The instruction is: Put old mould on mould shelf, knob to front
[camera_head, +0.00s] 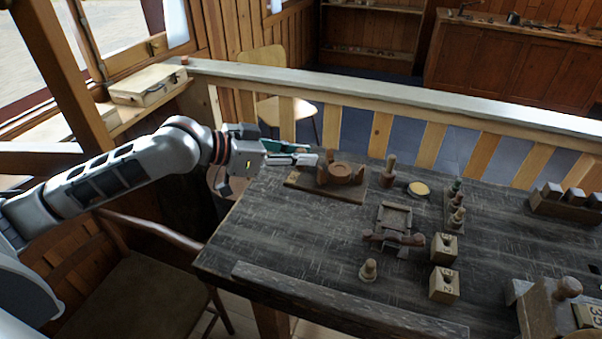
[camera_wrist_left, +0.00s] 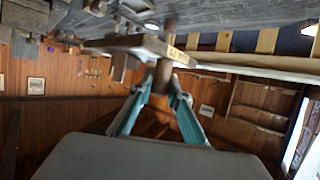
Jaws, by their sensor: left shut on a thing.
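My left gripper (camera_head: 312,158) reaches in over the far left part of the dark table. It is shut on a brown wooden piece at the left end of a flat wooden board (camera_head: 299,180); that piece (camera_wrist_left: 162,76) shows between the fingers in the left wrist view. A round wooden dish (camera_head: 341,170) sits on the board. I cannot tell whether the held piece is fixed to the board. I cannot tell which thing is the old mould or the mould shelf. My right gripper is out of view.
A peg (camera_head: 390,170), a yellow-topped disc (camera_head: 418,188) and several small turned pieces stand right of the board. A wooden rack (camera_head: 563,208) holds dark blocks at the right. A knobbed piece (camera_head: 567,288) is at the lower right. A railing (camera_head: 400,95) runs behind the table.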

